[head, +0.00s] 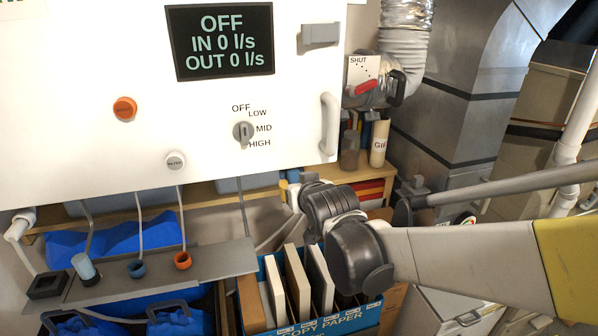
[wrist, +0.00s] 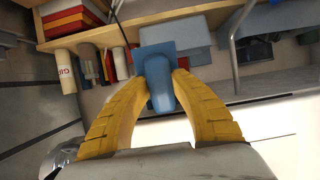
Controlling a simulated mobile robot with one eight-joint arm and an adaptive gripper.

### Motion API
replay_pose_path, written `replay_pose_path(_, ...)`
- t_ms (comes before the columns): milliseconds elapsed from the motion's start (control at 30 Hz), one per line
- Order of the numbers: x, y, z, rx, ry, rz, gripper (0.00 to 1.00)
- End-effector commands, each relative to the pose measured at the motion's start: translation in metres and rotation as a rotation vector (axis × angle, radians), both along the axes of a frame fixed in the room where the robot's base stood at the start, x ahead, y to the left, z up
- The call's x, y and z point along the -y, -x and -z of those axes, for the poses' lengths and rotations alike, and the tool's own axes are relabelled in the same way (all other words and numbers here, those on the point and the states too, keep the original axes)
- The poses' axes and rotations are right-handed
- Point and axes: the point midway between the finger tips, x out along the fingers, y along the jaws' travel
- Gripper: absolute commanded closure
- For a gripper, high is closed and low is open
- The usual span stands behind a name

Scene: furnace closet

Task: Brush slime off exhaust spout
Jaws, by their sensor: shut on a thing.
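My gripper (wrist: 162,82) has its two yellow fingers closed on a blue tool (wrist: 160,92), with a flat square part beyond the fingertips. I take it for the brush; no bristles show. In the head view my arm reaches in from the right and its end is beside the lower right corner of the white cabinet (head: 200,110). The fingers and tool are mostly hidden there. I cannot tell which part is the exhaust spout. No slime is clearly visible.
A grey shelf (head: 215,262) under the cabinet holds blue and orange rings. A blue copy paper box (head: 350,322) stands below my arm. A wooden shelf (wrist: 110,35) crosses the wrist view.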

Motion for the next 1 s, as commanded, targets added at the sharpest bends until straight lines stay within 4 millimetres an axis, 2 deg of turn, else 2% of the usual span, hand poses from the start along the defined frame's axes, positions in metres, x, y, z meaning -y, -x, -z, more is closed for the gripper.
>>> replay_pose_path(267,0.0,-0.001,0.0,0.0,0.0,0.0,1.0)
replay_pose_path(633,0.02,-0.006,0.0,0.0,0.0,0.002,1.0)
replay_pose_path(1000,0.021,-0.006,0.0,0.0,0.0,0.001,1.0)
